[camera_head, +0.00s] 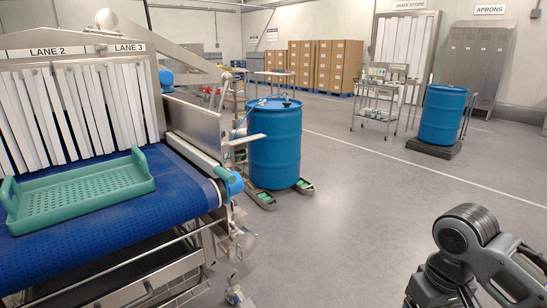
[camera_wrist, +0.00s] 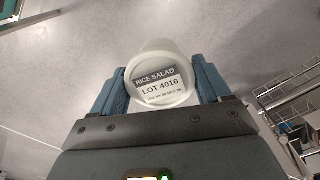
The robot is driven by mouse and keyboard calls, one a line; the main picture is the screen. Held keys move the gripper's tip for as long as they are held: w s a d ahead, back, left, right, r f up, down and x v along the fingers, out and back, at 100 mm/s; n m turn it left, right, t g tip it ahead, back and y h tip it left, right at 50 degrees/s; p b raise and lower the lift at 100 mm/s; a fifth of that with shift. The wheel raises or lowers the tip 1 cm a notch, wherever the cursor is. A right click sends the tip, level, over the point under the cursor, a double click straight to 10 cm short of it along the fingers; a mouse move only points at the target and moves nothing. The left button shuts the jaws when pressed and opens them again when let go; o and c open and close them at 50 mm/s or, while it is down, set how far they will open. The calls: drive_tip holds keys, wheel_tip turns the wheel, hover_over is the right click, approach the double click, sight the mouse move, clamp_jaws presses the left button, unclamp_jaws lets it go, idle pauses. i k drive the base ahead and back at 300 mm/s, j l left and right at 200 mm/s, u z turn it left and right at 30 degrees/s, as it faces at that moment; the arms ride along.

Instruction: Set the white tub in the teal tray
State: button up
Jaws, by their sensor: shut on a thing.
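The white tub (camera_wrist: 162,82) shows in the wrist view, its round lid facing the camera with a label reading "RICE SALAD LOT 4016". My gripper (camera_wrist: 160,85) is shut on it, one blue-grey finger on each side, with grey floor behind. In the head view the teal tray (camera_head: 85,188) lies on the blue conveyor belt at the left; its perforated floor is bare where I see it. In that view my arm is at the lower right, well away from the tray, and neither the gripper nor the tub shows.
White strip curtains (camera_head: 75,115) hang over the belt (camera_head: 170,174) behind the tray. A metal guard (camera_head: 193,127) edges the belt's right side. A blue drum (camera_head: 275,145) stands right of the conveyor. Open floor (camera_head: 360,215) lies between conveyor and arm. A wire rack (camera_wrist: 290,115) shows at right in the wrist view.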

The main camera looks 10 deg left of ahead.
sight(100, 193)
drive_tip(key=i+u, duration=0.1)
drive_tip(key=u, duration=0.35)
drive_tip(key=i+l+u, duration=0.1)
drive_tip(key=u, duration=0.35)
drive_tip(key=i+l+u, duration=0.1)
drive_tip(key=u, duration=0.35)
drive_tip(key=l+u, duration=0.15)
drive_tip(key=u, duration=0.25)
drive_tip(key=i, duration=0.05)
